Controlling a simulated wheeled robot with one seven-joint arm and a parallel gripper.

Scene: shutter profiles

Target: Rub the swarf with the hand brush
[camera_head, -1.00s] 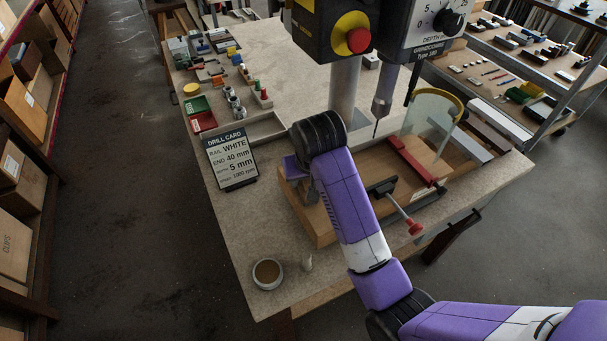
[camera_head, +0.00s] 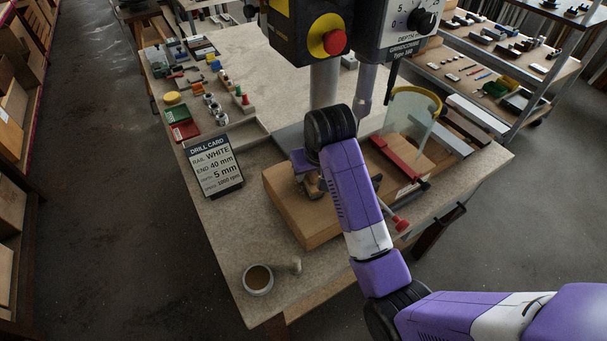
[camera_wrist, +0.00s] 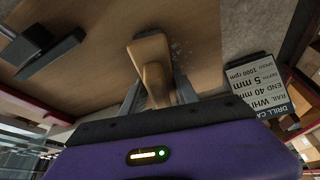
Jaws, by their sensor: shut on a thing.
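My gripper (camera_wrist: 157,82) is shut on the pale wooden handle of the hand brush (camera_wrist: 152,56), which lies between its two fingers in the wrist view. In the head view the brush (camera_head: 314,187) shows partly below my wrist, over the wooden board (camera_head: 290,213). Fine pale specks of swarf (camera_wrist: 180,48) lie on the board just right of the brush in the wrist view. The bristles are hidden, so I cannot tell whether they touch the board. My arm hides part of the board in the head view.
The drill press head (camera_head: 325,35) stands behind my wrist. A red fence (camera_head: 393,157), clear guard (camera_head: 410,115) and red-tipped clamp (camera_head: 400,223) are to the right. The drill card (camera_head: 214,166) is left.

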